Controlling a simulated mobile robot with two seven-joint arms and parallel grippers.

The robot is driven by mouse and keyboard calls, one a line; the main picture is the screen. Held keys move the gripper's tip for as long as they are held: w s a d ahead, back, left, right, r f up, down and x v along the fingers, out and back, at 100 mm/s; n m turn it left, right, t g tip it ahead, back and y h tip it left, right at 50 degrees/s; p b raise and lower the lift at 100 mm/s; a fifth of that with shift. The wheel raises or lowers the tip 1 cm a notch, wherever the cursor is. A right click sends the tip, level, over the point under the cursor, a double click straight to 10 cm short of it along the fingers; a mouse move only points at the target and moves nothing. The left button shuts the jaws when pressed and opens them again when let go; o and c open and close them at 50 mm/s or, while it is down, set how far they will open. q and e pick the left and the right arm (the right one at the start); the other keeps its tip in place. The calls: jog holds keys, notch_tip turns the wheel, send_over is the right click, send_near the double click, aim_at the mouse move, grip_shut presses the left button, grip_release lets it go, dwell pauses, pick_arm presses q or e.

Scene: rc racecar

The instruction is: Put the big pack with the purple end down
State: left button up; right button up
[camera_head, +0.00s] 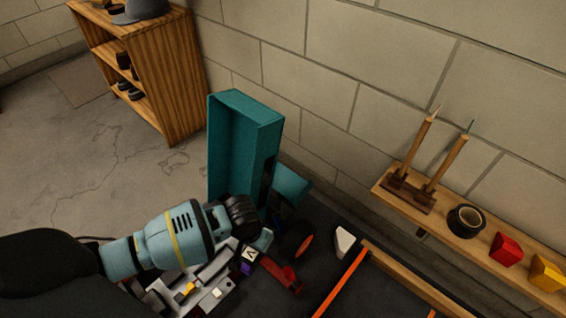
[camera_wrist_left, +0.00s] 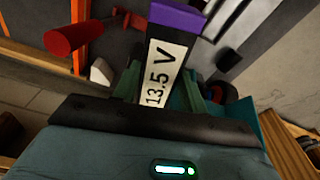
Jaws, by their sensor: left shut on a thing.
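The big pack (camera_head: 247,263) has a white label with a "V" and a purple end. In the left wrist view the pack (camera_wrist_left: 163,72) reads "13.5 V", and its purple end points away from my gripper. My left gripper (camera_head: 258,245) is shut on the pack, with a green finger on each side of it in the left wrist view (camera_wrist_left: 162,88). In the head view the purple end is low, over the dark work surface (camera_head: 335,285). I cannot tell whether the pack touches anything below. My right gripper is not in view.
A red part (camera_head: 283,279) and a wheel with an orange hub (camera_head: 303,243) are close to the pack. Several loose parts (camera_head: 190,287) lie left of it. A tall teal open box (camera_head: 238,145) stands behind. A wall shelf (camera_head: 420,207) is at right.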

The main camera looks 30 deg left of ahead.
pick_arm(q)
jog(key=w+d+r, duration=0.1)
jog(key=w+r, duration=0.1)
jog(key=r, duration=0.4)
jog(key=w+d+r, duration=0.2)
jog(key=r, duration=0.4)
jog(key=s+r, duration=0.4)
jog(key=r, duration=0.6)
jog(key=s+a+r, duration=0.1)
jog(key=s+r, duration=0.3)
jog(key=r, duration=0.7)
jog(key=shift+s+a+n, duration=0.25)
jog(key=shift+a+n, duration=0.05)
jog(key=shift+n, duration=0.1)
jog(key=shift+s+d, duration=0.1)
